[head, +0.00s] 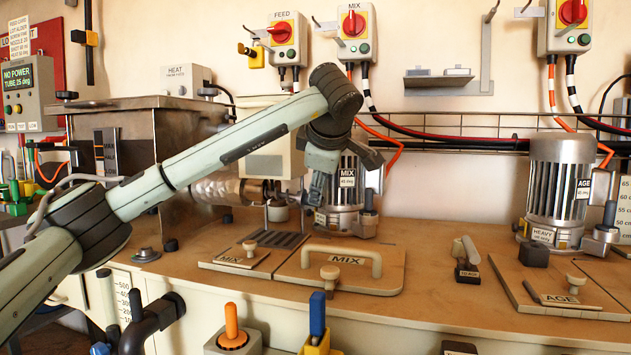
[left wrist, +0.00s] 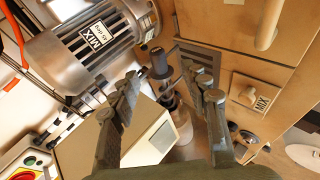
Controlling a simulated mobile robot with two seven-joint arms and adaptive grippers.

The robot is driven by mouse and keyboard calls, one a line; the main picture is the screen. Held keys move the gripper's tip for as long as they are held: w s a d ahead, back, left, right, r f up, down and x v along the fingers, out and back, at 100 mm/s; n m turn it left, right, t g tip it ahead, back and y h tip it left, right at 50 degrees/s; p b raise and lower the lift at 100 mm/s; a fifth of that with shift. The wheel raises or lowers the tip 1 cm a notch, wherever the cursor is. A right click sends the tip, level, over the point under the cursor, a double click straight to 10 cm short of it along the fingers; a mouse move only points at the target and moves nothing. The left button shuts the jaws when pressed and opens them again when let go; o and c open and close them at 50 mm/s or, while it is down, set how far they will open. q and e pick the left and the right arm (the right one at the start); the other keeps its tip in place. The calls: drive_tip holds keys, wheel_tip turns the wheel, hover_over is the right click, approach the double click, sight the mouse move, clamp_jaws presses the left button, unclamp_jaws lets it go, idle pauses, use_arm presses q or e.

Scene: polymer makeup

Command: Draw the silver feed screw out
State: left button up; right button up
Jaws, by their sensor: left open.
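A silver horizontal feed barrel (head: 215,190) runs out of the metal tank toward the cream housing; I cannot tell which part of it is the feed screw. My left gripper (head: 318,188) hangs from above between the cream housing (head: 262,150) and the MIX motor (head: 350,190), fingers pointing down. In the left wrist view my left gripper (left wrist: 165,85) is open, its fingers apart. Between them a dark grey post (left wrist: 159,62) and ringed metal parts (left wrist: 168,90) show beyond the fingertips; contact is not visible. My right gripper is not in view.
The metal tank (head: 180,120) stands at the left. A MIX lid with a handle (head: 345,262) lies on the bench in front of the motor. An AGE motor (head: 560,175) stands at the right. The bench between the motors is mostly clear.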

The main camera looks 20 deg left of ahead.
sight(281, 195)
use_arm(q)
drive_tip(key=shift+a+x, duration=0.2)
drive_tip(key=shift+x, duration=3.6)
drive_tip(key=shift+r, duration=0.2)
drive_tip(key=shift+c, duration=0.2)
clamp_jaws()
